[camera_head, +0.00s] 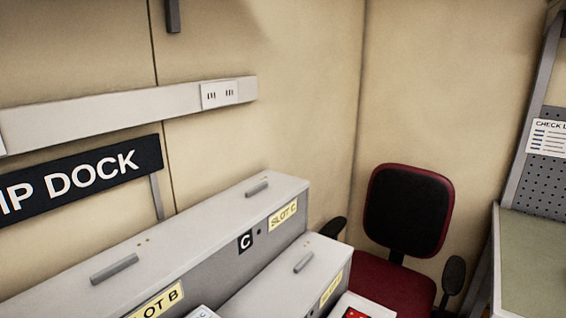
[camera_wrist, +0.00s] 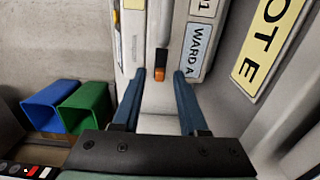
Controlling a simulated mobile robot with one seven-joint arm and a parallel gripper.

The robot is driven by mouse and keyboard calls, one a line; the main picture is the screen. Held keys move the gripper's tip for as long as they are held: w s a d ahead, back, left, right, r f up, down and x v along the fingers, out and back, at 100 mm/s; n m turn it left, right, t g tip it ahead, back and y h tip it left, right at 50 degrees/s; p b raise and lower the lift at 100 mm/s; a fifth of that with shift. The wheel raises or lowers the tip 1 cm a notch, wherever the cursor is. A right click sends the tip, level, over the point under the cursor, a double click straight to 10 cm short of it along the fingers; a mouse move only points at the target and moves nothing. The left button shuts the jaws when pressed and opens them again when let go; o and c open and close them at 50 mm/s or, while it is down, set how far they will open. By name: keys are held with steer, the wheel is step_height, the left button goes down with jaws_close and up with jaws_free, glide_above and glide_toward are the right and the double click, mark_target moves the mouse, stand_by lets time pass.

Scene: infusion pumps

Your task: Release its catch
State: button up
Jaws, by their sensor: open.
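In the wrist view, my gripper (camera_wrist: 160,75) is open, with its two blue fingers apart and nothing held between them. A small dark piece with an orange end (camera_wrist: 161,64), which looks like a catch, shows in the gap just beyond the fingertips. I cannot tell whether the fingers touch it. It sits on a pale grey housing beside a "WARD A" label (camera_wrist: 194,50). In the head view, the grey dock (camera_head: 210,230) has "SLOT B" and "SLOT C" labels and dark grey bars on top. My gripper is not seen in that view.
A blue bin (camera_wrist: 50,105) and a green bin (camera_wrist: 85,105) stand at left in the wrist view. A yellow note (camera_wrist: 275,35) is at its right.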

steer(key=shift+r+p, duration=3.2)
steer(key=shift+r, duration=0.15)
steer(key=w+d+r+t+h, duration=0.2)
steer(key=w+d+r+t, duration=0.25)
steer(key=r, duration=0.45)
steer(key=w+d+r+t+h, duration=0.1)
steer(key=w+d+r+t, duration=0.2)
steer(key=w+d+r, duration=0.4)
step_height(320, 180, up, 20)
steer(key=n+t+h, duration=0.1)
steer(key=t+h, duration=0.1)
steer(key=t, duration=0.5)
steer(key=s+a+r+n+t, duration=0.1)
steer(key=s+a+r+t, duration=0.15)
steer(key=r, duration=0.65)
steer(key=s+a+r+n+t, duration=0.15)
steer(key=s+r+t, duration=0.25)
steer(key=r, duration=0.5)
steer(key=s+a+r+n+t+y, duration=0.3)
steer(key=s+a+r+t+y, duration=0.2)
steer(key=s+a+r, duration=0.3)
steer(key=s+r+t, duration=0.1)
steer(key=s+r, duration=0.2)
steer(key=s, duration=0.2)
steer(key=shift+s+a+r+n, duration=0.15)
steer(key=shift+s+a+n, duration=0.05)
steer(key=shift+s+n, duration=0.15)
